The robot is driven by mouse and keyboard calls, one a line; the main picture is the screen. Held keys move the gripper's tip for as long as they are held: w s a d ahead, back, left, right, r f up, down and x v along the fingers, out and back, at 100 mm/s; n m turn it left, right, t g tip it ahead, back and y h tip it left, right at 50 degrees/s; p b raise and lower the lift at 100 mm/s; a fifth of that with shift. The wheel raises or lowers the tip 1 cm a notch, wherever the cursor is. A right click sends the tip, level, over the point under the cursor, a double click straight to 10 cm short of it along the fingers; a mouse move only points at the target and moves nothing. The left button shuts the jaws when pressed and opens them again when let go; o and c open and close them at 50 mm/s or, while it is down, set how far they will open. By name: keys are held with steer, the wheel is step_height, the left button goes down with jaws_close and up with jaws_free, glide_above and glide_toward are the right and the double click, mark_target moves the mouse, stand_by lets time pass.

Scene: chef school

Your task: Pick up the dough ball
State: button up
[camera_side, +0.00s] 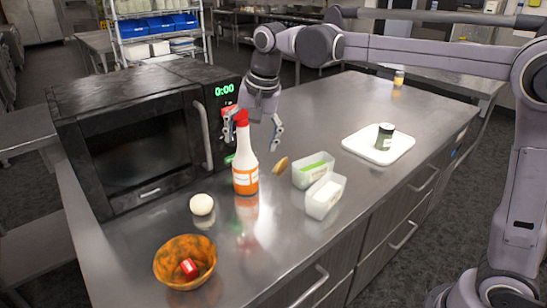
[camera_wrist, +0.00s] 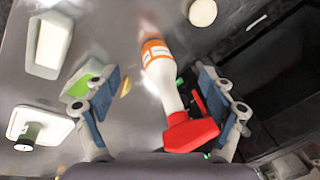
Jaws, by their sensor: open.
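My gripper (camera_side: 255,140) is open above the counter, behind the bottle and away from the ball.
A black microwave (camera_side: 130,135) stands at the left. An orange-brown bowl (camera_side: 170,248) holding a red item (camera_side: 189,268) is at the front. Two containers (camera_side: 325,196), a small brown item (camera_side: 280,165) and a white board (camera_side: 358,147) with a dark jar (camera_side: 385,136) lie to the right.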

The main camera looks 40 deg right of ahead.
steer(key=w+a+f+m+g, duration=0.2)
steer(key=w+a+f+m, duration=0.1)
steer(key=w+a, duration=0.35)
steer(key=m+g, duration=0.1)
steer(key=m, duration=0.2)
glide_toward(199, 199)
steer(key=shift+a+f+h, duration=0.1)
steer(key=shift+a+h, duration=0.05)
steer(key=shift+h, duration=0.15)
steer(key=shift+a+f, duration=0.1)
steer(key=shift+f, duration=0.45)
steer(key=shift+w+f, duration=0.1)
steer(key=shift+f, duration=4.9)
steer(key=c, duration=1.3)
